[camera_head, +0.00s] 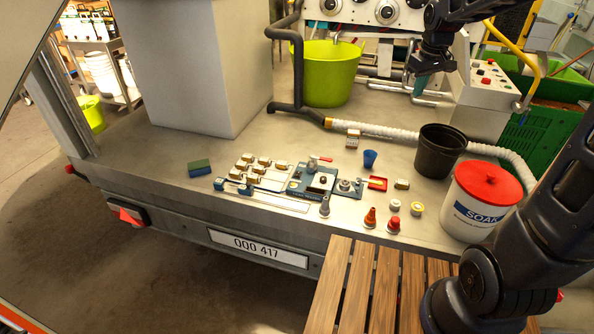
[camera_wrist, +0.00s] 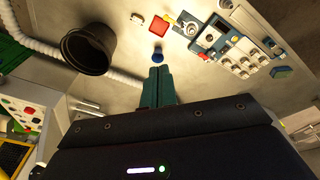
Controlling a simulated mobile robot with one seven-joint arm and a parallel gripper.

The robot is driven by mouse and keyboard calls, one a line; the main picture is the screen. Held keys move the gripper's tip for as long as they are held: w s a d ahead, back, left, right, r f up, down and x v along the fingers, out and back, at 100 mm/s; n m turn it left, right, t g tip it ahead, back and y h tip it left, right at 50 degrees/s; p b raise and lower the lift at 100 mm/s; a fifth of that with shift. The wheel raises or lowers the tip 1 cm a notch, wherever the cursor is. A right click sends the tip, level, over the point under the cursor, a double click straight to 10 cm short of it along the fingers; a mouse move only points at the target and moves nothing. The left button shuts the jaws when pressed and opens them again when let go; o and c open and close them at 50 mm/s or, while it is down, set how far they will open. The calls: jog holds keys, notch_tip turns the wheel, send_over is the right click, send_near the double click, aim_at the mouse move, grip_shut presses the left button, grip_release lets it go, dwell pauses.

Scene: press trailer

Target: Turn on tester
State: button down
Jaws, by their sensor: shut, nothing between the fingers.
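A small blue-and-grey device (camera_head: 318,181) with a dark round part and a red-tipped piece beside it lies on the grey trailer deck. It looks like the tester, but I read no label on it. It also shows in the wrist view (camera_wrist: 212,37), at the upper right. My gripper (camera_head: 420,85) hangs above the rear right of the deck, away from this device. Its teal fingers (camera_wrist: 157,85) are together and hold nothing. In the wrist view a small blue cup (camera_wrist: 157,57) appears just beyond the fingertips.
A black bucket (camera_head: 441,150) and a white SOAK tub with a red lid (camera_head: 482,198) stand to the right. A white hose (camera_head: 400,135) crosses behind them. A sloped panel with red and green buttons (camera_head: 486,82) and a lime bucket (camera_head: 331,75) stand behind. Small bottles stand near the front edge.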

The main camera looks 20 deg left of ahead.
jog(key=w+a+f+n+g, duration=0.1)
jog(key=w+a+f, duration=0.2)
jog(key=a, duration=0.2)
jog(key=w+a+f+n, duration=0.2)
jog(key=a+f, duration=0.1)
jog(key=a, duration=0.2)
jog(key=n+g, duration=0.2)
jog(key=n, duration=0.5)
send_over(297, 176)
jog(key=w, duration=0.2)
notch_tip(297, 176, down, 25)
jog(key=shift+h, duration=0.3)
jog(key=f, duration=0.8)
jog(key=s+f, duration=0.1)
jog(key=f, duration=0.4)
jog(key=shift+s+a, duration=0.1)
jog(key=shift+a, duration=0.05)
jog(key=shift+s+f, duration=0.1)
